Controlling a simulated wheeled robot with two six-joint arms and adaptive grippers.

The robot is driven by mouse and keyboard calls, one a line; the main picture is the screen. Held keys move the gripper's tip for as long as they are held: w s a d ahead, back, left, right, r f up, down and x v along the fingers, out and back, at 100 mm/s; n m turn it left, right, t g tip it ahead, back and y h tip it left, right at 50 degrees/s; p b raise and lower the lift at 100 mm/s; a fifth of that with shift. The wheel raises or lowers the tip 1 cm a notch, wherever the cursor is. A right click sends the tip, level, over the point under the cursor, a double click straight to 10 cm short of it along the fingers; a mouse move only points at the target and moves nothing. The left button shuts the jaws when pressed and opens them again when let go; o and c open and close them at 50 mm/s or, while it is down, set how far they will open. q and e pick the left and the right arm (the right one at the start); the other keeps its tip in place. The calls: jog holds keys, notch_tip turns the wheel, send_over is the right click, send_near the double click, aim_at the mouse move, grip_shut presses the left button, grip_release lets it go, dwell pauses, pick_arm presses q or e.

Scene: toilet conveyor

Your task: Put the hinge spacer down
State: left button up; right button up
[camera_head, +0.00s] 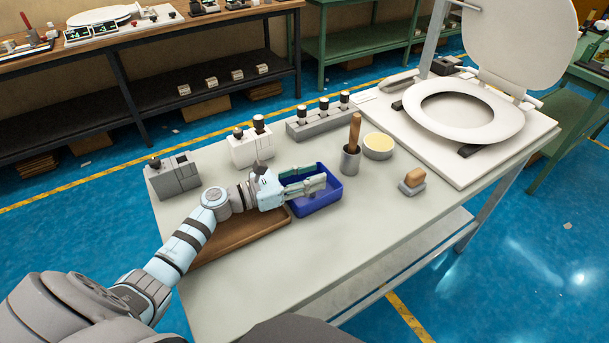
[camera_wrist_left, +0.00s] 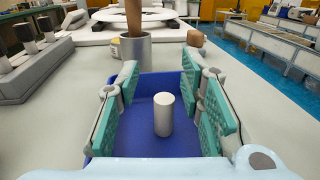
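The hinge spacer (camera_wrist_left: 163,114), a short pale cylinder, shows upright in the left wrist view inside the blue bin (camera_wrist_left: 153,85). It seems to stand on the bin floor. My left gripper (camera_head: 313,185) reaches over the blue bin (camera_head: 318,205) in the head view. In the left wrist view its green-padded fingers (camera_wrist_left: 162,88) are spread wide on either side of the spacer, with clear gaps and no contact. The head view does not show the spacer, which the gripper and bin wall hide. My right gripper is not in view.
A brown tray (camera_head: 235,238) lies left of the bin. A grey cup (camera_head: 350,160) with a wooden handle and a round cream-filled dish (camera_head: 378,147) stand behind it. Grey and white fixtures (camera_head: 252,146) line the back. The table front is clear.

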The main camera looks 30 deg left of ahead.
pick_arm(q)
jog(key=shift+s+r+p, duration=0.15)
jog(key=shift+s+p, duration=0.05)
jog(key=shift+p, duration=0.4)
jog(key=v, duration=1.1)
jog(key=shift+s+a+r, duration=0.15)
jog(key=shift+s+a, duration=0.05)
jog(key=shift+a, duration=0.15)
